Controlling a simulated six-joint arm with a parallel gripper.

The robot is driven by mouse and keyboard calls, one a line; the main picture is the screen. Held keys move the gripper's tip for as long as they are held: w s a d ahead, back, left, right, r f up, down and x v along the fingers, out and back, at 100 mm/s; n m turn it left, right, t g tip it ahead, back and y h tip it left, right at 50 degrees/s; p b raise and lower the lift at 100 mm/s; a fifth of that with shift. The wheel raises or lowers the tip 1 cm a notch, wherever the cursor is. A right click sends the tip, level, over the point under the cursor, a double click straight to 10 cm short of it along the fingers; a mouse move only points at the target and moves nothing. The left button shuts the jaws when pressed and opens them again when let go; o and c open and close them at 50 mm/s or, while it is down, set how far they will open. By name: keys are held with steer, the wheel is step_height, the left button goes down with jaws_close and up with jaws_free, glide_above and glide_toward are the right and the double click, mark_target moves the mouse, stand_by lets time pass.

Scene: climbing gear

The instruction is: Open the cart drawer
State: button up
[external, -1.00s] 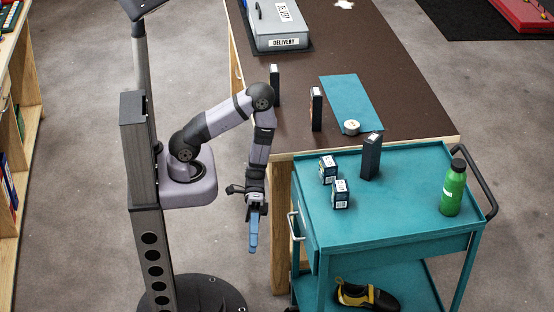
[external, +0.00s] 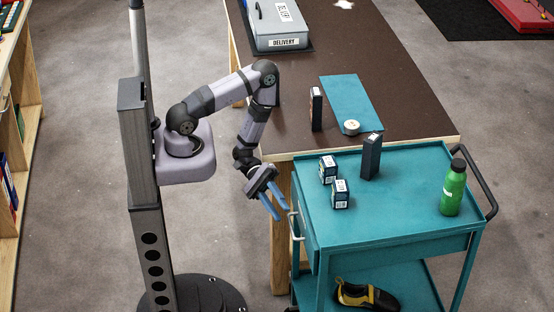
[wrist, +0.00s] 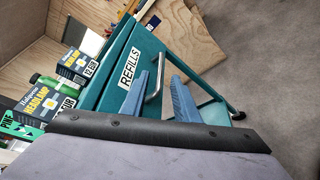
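The teal cart (external: 400,225) stands at the right in the external view. Its drawer front faces left and looks closed, with a pale bar handle (external: 293,228). In the wrist view the drawer front carries a white REFILLS label (wrist: 130,68), and the metal handle (wrist: 154,84) shows in the gap between my blue fingers. My gripper (external: 282,212) is open and empty, with its fingers pointing down and right toward the handle. The fingertips look close to the handle; I cannot tell whether they touch it.
Two small boxes (external: 328,170), a dark upright box (external: 371,157) and a green bottle (external: 452,190) stand on the cart top. A shoe (external: 366,296) lies on the lower shelf. The brown table (external: 300,60) stands behind.

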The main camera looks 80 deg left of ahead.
steer(key=x, duration=0.6)
steer(key=shift+d+p, duration=0.3)
steer(key=shift+p, duration=0.1)
steer(key=shift+c, duration=0.7)
jaws_close()
